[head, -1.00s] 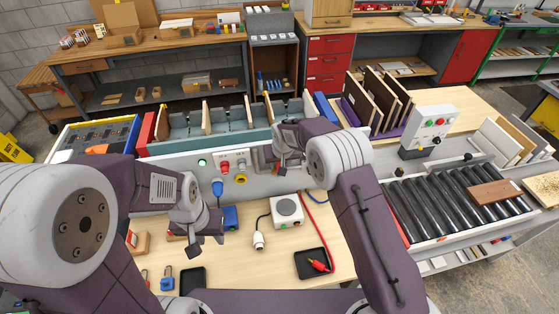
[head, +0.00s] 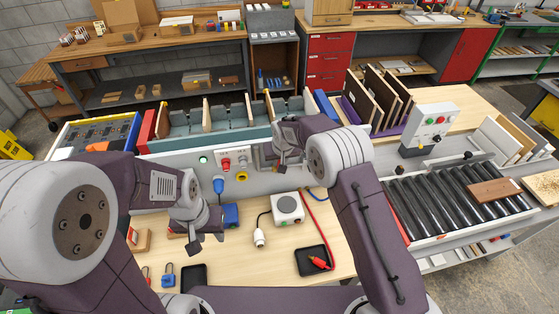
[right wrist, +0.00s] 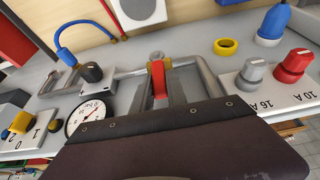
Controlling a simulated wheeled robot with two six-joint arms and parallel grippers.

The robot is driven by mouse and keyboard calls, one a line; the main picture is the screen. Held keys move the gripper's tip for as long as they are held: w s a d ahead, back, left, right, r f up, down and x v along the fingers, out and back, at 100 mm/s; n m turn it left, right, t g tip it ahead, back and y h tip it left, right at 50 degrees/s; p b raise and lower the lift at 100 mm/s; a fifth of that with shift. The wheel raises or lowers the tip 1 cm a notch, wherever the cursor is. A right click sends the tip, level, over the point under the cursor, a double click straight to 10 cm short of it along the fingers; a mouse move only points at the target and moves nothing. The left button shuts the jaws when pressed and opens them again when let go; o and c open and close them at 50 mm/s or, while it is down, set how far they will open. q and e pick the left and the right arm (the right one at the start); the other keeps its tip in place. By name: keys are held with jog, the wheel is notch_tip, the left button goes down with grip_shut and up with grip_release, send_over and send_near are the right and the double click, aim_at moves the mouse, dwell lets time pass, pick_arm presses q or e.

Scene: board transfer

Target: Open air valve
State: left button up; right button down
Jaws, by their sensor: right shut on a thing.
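The air valve's red lever with a yellow band (right wrist: 158,78) shows in the right wrist view. My right gripper (right wrist: 159,88) is shut on this lever, with a grey finger on each side of it. A round pressure gauge (right wrist: 86,115) sits beside it on the grey panel. In the head view my right gripper (head: 281,161) is at the panel's front face, and the valve is mostly hidden there. My left gripper (head: 195,244) hangs over the bench, away from the valve; its jaw opening cannot be made out.
A white boxed device (head: 287,209) and a black tray (head: 311,260) are on the bench.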

dwell(0.9)
jog(key=shift+s+a+f+n+t+h+b, duration=0.15)
jog(key=shift+a+f+n+t+h+b, duration=0.1)
jog(key=shift+a+h+b, duration=0.7)
jog(key=shift+s+a+f+n+t+h+b, duration=0.15)
jog(key=shift+a+h+b, duration=0.3)
jog(key=shift+h+b, duration=0.5)
jog(key=shift+s+a+f+n+t+h+b, duration=0.1)
jog(key=shift+a+f+n+t+h+b, duration=0.2)
jog(key=shift+a+h+b, duration=0.65)
jog(key=shift+d+h, duration=0.2)
jog(key=shift+h, duration=0.15)
jog(key=c, duration=1.3)
grip_release()
